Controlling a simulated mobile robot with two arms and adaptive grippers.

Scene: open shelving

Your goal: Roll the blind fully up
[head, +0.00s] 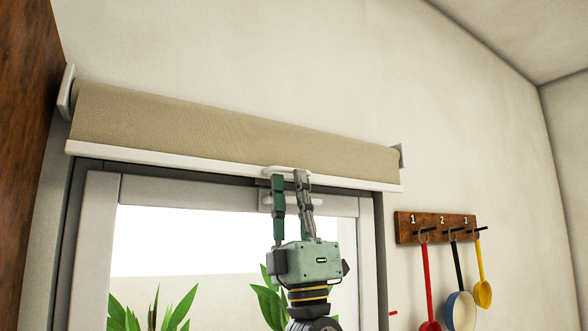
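The beige blind (225,132) is a roll of fabric above the window in the head view. Its white bottom bar (215,168) sits close under the roll, with hardly any fabric hanging and the glass uncovered. A small white pull handle (288,169) is on the bar. My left gripper (290,177) reaches up from below, with its fingertips at this handle. Its fingers are partly closed, with a narrow gap between them, and appear shut on the handle. The fingertips hide part of it. My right gripper is not in view.
A white bracket (66,92) holds the roll's left end, beside a brown wooden panel (28,130). A numbered wooden rack (436,226) with hanging red, blue and yellow utensils is on the wall at right. Green plants (152,315) show through the window.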

